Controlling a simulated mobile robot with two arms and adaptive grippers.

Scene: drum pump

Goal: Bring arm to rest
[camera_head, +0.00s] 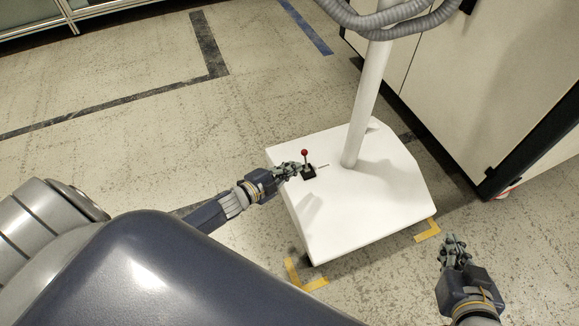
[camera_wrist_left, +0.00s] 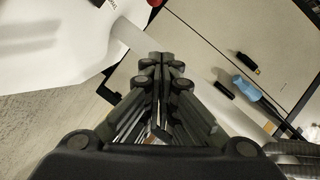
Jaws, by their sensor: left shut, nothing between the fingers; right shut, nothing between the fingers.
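My left gripper (camera_head: 291,170) is shut and empty, low over the left edge of the white pump base. In the head view it reaches close beside the small lever with the red ball knob (camera_head: 304,153); I cannot tell whether they touch. In the left wrist view the shut fingers of my left gripper (camera_wrist_left: 161,65) point ahead, with a bit of the red knob (camera_wrist_left: 153,3) at the top edge. My right gripper (camera_head: 453,246) is shut and empty at the lower right, above the floor and apart from the base.
The white base (camera_head: 350,225) carries a white upright post (camera_head: 370,95) with a grey hose (camera_head: 385,18) at its top. A pale cabinet (camera_head: 480,80) stands at the right. Yellow corner marks (camera_head: 306,280) lie on the floor. The floor at the left is clear.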

